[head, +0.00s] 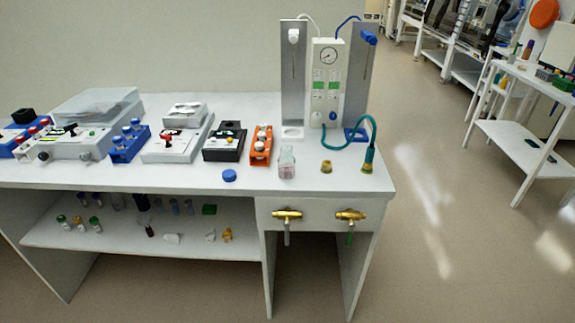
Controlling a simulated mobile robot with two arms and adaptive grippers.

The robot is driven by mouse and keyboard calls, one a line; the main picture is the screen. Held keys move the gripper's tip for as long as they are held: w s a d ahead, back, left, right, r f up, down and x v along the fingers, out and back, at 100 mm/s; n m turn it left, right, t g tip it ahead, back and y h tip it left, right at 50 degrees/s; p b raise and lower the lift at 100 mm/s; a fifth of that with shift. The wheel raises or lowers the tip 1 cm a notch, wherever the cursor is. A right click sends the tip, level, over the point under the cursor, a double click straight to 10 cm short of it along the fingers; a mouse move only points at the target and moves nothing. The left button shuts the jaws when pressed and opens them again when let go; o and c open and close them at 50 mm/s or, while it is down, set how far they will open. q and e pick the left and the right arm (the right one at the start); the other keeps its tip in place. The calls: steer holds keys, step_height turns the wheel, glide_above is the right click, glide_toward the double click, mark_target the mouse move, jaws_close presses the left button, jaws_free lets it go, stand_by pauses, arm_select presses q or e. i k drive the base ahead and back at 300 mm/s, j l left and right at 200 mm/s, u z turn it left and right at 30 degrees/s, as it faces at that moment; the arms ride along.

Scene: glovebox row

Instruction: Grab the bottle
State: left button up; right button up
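A small clear bottle (287,163) with a pale pinkish lower part stands upright near the front edge of the white bench, right of centre. Nothing touches it. A round blue cap-like piece (229,175) lies on the bench to its left. Several other small bottles and vials (80,223) stand on the lower shelf, some with green tops. Neither of my grippers shows in the head view.
The white bench (200,181) holds an orange rack (261,146), a black-topped device (224,141) and a blue rack (129,141) left of the bottle. Behind it stands a gauge panel (327,85); a teal hose (368,154) is to the right. Brass valves (287,214) stick out below the front edge.

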mark_target(286, 162)
steer(key=i+l, duration=0.15)
steer(key=l, duration=0.2)
steer(key=i+l, duration=0.15)
steer(key=l, duration=0.25)
steer(key=i+l+u, duration=0.1)
steer(key=l, duration=0.25)
steer(key=i+l, duration=0.2)
steer(key=l, duration=0.15)
